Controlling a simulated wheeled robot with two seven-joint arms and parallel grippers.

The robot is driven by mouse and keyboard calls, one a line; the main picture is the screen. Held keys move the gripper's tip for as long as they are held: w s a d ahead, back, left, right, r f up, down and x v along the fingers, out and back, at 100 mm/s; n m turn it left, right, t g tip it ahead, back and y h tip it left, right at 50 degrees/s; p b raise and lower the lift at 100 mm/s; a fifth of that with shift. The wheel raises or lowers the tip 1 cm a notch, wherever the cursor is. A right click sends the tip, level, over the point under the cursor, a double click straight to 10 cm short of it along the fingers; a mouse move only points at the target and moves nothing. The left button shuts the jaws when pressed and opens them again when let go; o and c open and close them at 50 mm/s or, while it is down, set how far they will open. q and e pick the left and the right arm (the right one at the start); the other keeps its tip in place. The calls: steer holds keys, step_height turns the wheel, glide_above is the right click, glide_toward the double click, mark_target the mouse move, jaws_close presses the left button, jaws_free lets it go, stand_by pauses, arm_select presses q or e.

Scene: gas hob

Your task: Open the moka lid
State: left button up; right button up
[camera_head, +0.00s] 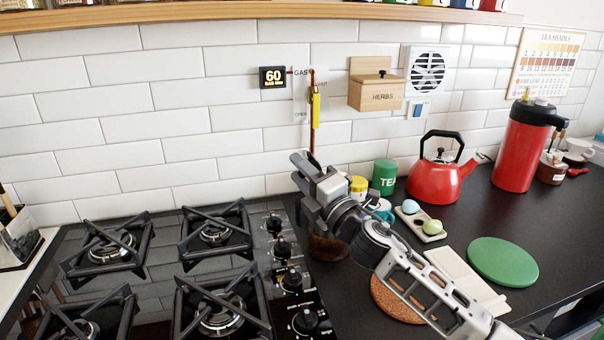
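I cannot make out a moka pot or its lid in the head view; my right gripper and arm cover part of the counter just right of the hob. My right gripper (299,171) is raised above the counter by the hob's right edge, pointing up and to the left, with nothing clearly held. Its fingers are small and dark, and I cannot tell how far apart they are. A dark brown round thing (326,250) shows partly below the gripper, mostly hidden. My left gripper is not in view.
The gas hob (168,268) with black grates fills the left. A red kettle (436,183), green tea tin (384,177), egg tray (421,222), cork mat (389,300) and green disc (503,262) are on the right counter. A yellow-handled gas lever (315,108) hangs on the wall behind.

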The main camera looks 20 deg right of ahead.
steer(key=shift+s+d+f, duration=0.1)
steer(key=shift+s+f, duration=0.1)
steer(key=shift+s, duration=0.15)
arm_select(q)
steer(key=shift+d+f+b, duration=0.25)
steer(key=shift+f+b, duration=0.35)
steer(key=shift+b, duration=1.15)
arm_select(e)
steer(key=v, duration=1.5)
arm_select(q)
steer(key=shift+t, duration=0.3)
arm_select(e)
steer(key=shift+s, duration=0.2)
